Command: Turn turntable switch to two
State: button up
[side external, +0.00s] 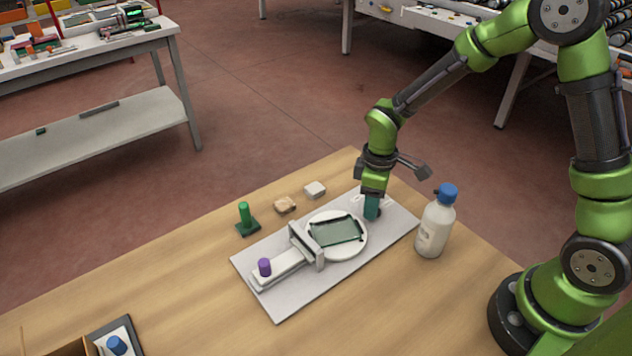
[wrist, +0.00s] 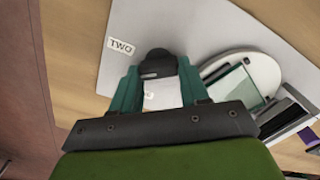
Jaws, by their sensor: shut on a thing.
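My gripper (side external: 372,207) points down at the far right end of the grey base plate (side external: 290,297), beside the white round turntable (side external: 348,254). In the wrist view its two teal fingers (wrist: 157,88) are shut on the turntable switch, with a dark rounded part (wrist: 157,61) and a pale part (wrist: 160,94) between them. A label reading TWO (wrist: 121,47) lies on the plate left of the switch. No other label can be read. The fingers hide much of the switch in the side view. A greenish glass pane (side external: 336,232) lies on the turntable.
A white bottle with a blue cap (side external: 435,225) stands close right of the plate. A grey bracket (side external: 307,247) and a slide with a purple knob (side external: 265,267) are at its left. A green-handled piece (side external: 245,218), a tan block (side external: 285,205) and a white block (side external: 315,189) sit behind.

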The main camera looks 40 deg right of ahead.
jog(key=m, duration=0.6)
jog(key=shift+d+m, duration=0.15)
jog(key=shift+m, duration=0.25)
dwell(0.3)
jog(key=o, duration=1.1)
jog(key=shift+c, duration=0.2)
jog(key=shift+w+r, duration=0.1)
notch_tip(320, 180, up, 17)
